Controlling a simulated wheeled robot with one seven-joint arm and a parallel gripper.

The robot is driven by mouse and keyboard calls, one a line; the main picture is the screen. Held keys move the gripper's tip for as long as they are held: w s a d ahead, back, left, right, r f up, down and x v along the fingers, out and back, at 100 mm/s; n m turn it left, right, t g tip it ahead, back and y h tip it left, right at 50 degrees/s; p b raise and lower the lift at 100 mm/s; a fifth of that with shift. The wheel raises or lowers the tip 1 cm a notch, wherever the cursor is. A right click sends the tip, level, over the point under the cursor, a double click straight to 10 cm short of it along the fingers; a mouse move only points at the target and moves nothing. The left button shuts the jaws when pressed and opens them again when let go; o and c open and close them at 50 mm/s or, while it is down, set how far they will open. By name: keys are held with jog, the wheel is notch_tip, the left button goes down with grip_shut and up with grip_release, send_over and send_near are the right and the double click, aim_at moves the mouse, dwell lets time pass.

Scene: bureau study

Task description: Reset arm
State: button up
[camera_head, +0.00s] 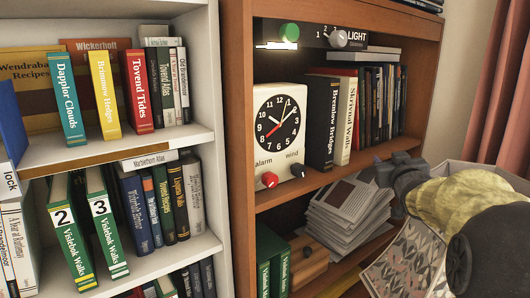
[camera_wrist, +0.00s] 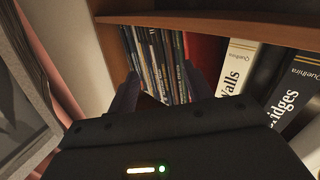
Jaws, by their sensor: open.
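My gripper (camera_head: 382,170) is at the right in the head view, in front of the wooden bookcase, beside the lower shelf's front edge. In the wrist view my gripper (camera_wrist: 161,88) shows two dark fingers spread apart with nothing between them. Beyond the fingers is a row of thin dark books (camera_wrist: 155,55). My arm comes in from the right edge of the head view and is bent. No object is held.
A white clock (camera_head: 279,135) with a red knob stands on the wooden shelf, left of two upright books. A stack of papers (camera_head: 345,215) lies below, near my gripper. A light panel (camera_head: 315,36) is above. A white bookcase (camera_head: 165,152) stands left. A pink curtain hangs right.

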jog(key=s+a+f+g, duration=0.3)
jog(key=f, duration=0.4)
jog(key=s+a+f+g, duration=0.2)
jog(key=a+f, duration=0.1)
jog(key=f, duration=0.4)
jog(key=s+a+f+g+y, duration=0.1)
jog(key=s+a+f+g, duration=0.4)
jog(key=s+f, duration=0.4)
jog(key=s+a+f+g+y, duration=0.1)
jog(key=s+a+f+g, duration=0.3)
jog(key=s+f, duration=0.4)
jog(key=s+a, duration=0.1)
jog(key=s, duration=0.5)
jog(key=shift+a+f+g+y, duration=0.25)
jog(key=shift+f+g+y, duration=0.15)
